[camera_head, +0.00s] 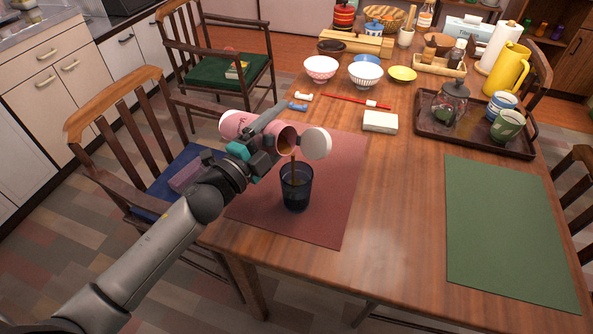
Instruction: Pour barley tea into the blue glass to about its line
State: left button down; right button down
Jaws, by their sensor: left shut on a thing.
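The blue glass (296,188) is dark blue and see-through and stands upright on the dark red placemat (340,190). My left gripper (265,140) is shut around a pink bottle (236,123), tilted over with its mouth toward the right, just above the glass. A white round lid (316,143) hangs open at the bottle's mouth. A thin brown stream of tea (292,159) runs from the mouth down into the glass. The glass looks dark inside; I cannot make out its line or the tea's level. My right gripper is not in view.
A green placemat (505,230) lies bare at right. A brown tray (424,125) holds a teapot (450,103) and two cups. Bowls, chopsticks (350,99) and a small white box (380,122) lie further back. Bare tabletop (400,220) lies between the placemats.

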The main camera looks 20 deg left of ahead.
pick_arm(q)
jog(key=shift+d+r, duration=0.15)
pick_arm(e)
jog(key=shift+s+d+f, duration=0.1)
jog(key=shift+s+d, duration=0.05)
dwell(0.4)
pick_arm(q)
jog(key=shift+m, duration=0.3)
jog(key=shift+s+d, duration=0.1)
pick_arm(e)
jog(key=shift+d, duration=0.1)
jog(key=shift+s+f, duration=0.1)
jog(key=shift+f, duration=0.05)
